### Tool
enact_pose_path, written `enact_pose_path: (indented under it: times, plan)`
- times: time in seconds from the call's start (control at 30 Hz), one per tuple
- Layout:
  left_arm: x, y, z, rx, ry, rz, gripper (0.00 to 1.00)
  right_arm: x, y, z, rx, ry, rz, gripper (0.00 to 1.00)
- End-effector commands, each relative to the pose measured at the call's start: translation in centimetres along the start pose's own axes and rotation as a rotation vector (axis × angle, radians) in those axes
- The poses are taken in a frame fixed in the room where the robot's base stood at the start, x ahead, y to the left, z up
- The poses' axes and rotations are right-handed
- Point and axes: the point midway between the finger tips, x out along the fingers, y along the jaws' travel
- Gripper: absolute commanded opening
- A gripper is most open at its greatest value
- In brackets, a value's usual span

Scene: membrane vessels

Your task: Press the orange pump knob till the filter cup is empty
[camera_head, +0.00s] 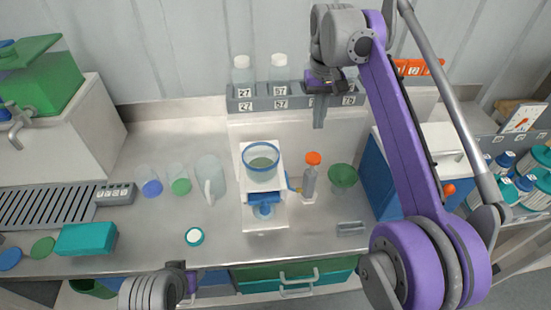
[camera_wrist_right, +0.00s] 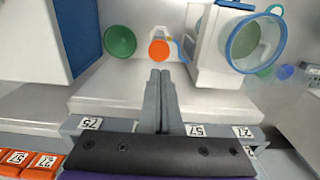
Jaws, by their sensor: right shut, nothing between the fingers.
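The orange pump knob (camera_head: 313,158) tops a small grey pump (camera_head: 309,184) right of the white filter stand (camera_head: 247,217). The clear filter cup (camera_head: 261,162) with a blue rim sits on top of the stand, with greyish-green contents low in it. In the right wrist view the knob (camera_wrist_right: 159,50) lies beyond my fingertips, and the cup (camera_wrist_right: 251,42) is at upper right. My right gripper (camera_head: 319,124) is shut and empty, pointing down above and behind the knob, apart from it. My left arm shows at the bottom edge; its fingers cannot be made out.
A bottle rack (camera_head: 265,104) with numbered labels and two bottles stands at the back. A green funnel (camera_head: 343,176) is right of the pump. A clear jug (camera_head: 209,177) and two small beakers stand left of the stand. A blue-sided box (camera_head: 386,177) borders the right.

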Motion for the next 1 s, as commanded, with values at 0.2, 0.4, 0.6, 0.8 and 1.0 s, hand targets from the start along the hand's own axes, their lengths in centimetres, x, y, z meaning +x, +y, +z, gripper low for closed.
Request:
enact_pose_path:
  times: [0.2, 0.4, 0.6, 0.8, 1.0]
  plan:
    - [0.5, 0.0, 0.6, 0.000, -0.006, 0.000, 0.47, -2.2, 0.1, -0.5, 0.000, -0.002, -0.001, 0.00]
    - [0.7, 0.0, 0.9, 0.000, -0.008, 0.000, 0.47, -3.6, 0.2, -0.2, 0.000, -0.003, -0.001, 0.00]
    - [0.7, 0.0, 0.9, 0.000, -0.008, 0.000, 0.47, -3.8, 0.2, -0.1, 0.000, -0.002, -0.001, 0.00]
    - [0.8, 0.0, 0.9, 0.000, -0.008, 0.000, 0.47, -3.7, 0.2, -0.1, 0.000, -0.002, -0.001, 0.00]
    - [1.9, 0.0, 2.2, 0.000, -0.019, 0.000, 0.47, -1.6, 0.2, 0.0, 0.000, -0.006, -0.001, 0.00]
